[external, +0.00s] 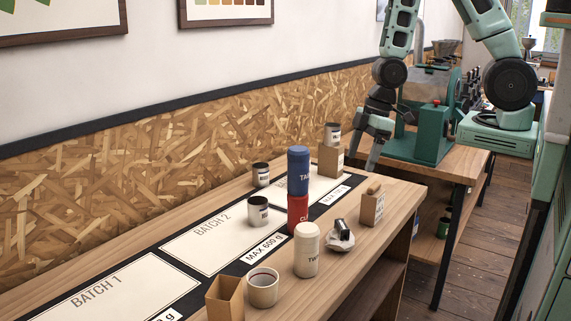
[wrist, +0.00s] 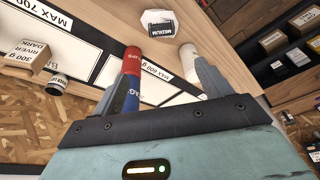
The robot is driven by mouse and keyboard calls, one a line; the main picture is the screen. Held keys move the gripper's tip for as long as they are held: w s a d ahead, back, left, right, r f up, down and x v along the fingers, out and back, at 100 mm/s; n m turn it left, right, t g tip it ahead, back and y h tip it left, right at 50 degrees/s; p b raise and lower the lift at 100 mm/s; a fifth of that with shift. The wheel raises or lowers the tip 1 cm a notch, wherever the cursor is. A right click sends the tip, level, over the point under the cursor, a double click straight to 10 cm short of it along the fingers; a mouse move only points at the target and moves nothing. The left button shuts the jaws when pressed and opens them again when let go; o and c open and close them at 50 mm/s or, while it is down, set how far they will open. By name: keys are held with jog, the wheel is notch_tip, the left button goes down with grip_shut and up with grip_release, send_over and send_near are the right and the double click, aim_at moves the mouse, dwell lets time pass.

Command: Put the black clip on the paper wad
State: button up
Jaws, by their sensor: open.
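The paper wad (external: 338,246) is a crumpled white lump on the table, right of the white jar. The black clip (external: 343,231) shows as a small dark piece with a light face, resting on top of the wad. In the wrist view, the wad (wrist: 148,15) is at the top, with the black clip (wrist: 161,31), marked MEDIUM, against it. My gripper (external: 362,160) is open and empty, in the air above the back of the table, apart from both. Its two fingers (wrist: 160,72) point toward the table in the wrist view.
A blue can (external: 298,172) stands on a red can (external: 298,214), close to the wad.

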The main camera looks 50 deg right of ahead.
jog(key=s+a+r+m+g+h, duration=0.2)
jog(key=s+r+m, duration=0.1)
jog(key=s+r, duration=0.9)
jog(key=shift+s+a+r, duration=0.15)
jog(key=shift+r, duration=0.7)
notch_tip(320, 180, down, 12)
jog(key=b, duration=1.2)
jog(key=shift+f, duration=0.1)
